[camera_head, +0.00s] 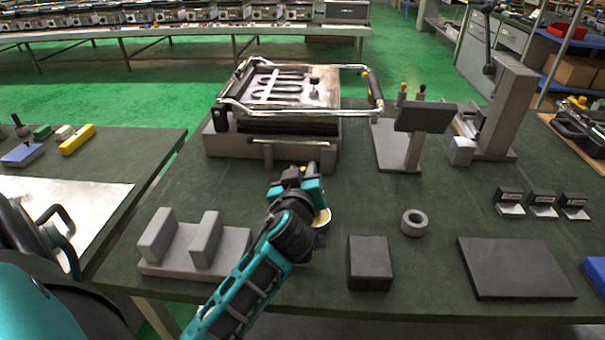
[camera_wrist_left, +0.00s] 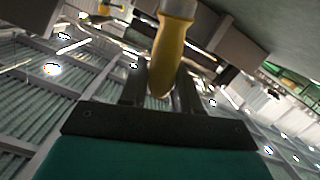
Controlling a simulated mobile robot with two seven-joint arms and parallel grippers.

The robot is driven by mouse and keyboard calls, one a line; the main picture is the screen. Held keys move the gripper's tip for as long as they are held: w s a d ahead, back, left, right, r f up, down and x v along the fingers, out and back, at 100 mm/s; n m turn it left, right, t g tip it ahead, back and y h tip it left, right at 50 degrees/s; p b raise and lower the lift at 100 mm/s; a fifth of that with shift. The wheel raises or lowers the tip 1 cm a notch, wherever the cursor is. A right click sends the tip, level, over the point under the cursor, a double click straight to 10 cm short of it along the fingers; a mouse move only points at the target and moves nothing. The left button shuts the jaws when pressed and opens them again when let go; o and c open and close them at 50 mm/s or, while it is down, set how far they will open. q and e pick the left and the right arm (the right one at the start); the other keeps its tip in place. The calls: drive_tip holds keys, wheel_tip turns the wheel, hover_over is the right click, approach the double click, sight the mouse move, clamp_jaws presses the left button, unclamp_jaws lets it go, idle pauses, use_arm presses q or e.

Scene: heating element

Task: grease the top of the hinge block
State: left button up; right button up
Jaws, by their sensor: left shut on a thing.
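My left gripper (camera_head: 300,178) is over the middle of the table, in front of the hinged metal appliance. It is shut on a tool with a yellow handle (camera_wrist_left: 168,55), which the left wrist view shows between the fingers with a grey collar at its upper end. The tool's working tip is out of view. A round pot with a cream-coloured top (camera_head: 322,217) stands beside my left wrist, partly hidden by it. No part is clearly marked as the hinge block; a grey base with two upright blocks (camera_head: 205,240) stands at the front left. My right gripper is not in view.
The open appliance with a heating coil (camera_head: 285,88) stands on a grey base behind the gripper. A dark block (camera_head: 370,265), a grey ring (camera_head: 413,222), a flat dark plate (camera_head: 515,268) and a tool stand (camera_head: 425,117) occupy the right side. Free tabletop lies between them.

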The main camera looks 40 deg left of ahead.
use_arm(q)
drive_tip(key=shift+f, duration=0.1)
wheel_tip(320, 180, up, 5)
drive_tip(key=p, duration=0.4)
drive_tip(key=shift+r+p, duration=0.7)
drive_tip(key=shift+r, duration=0.35)
drive_tip(key=shift+d, duration=0.1)
drive_tip(key=s+d+m+t+h, duration=0.1)
drive_tip(key=s+d+m+h, duration=0.2)
drive_tip(key=d, duration=0.4)
drive_tip(key=s+d+m+t+h, duration=0.1)
drive_tip(key=s+d+m+h, duration=0.2)
drive_tip(key=d+h, duration=0.2)
drive_tip(key=shift+s+d+r, duration=0.3)
drive_tip(key=shift+d+r, duration=0.1)
drive_tip(key=shift+d, duration=0.65)
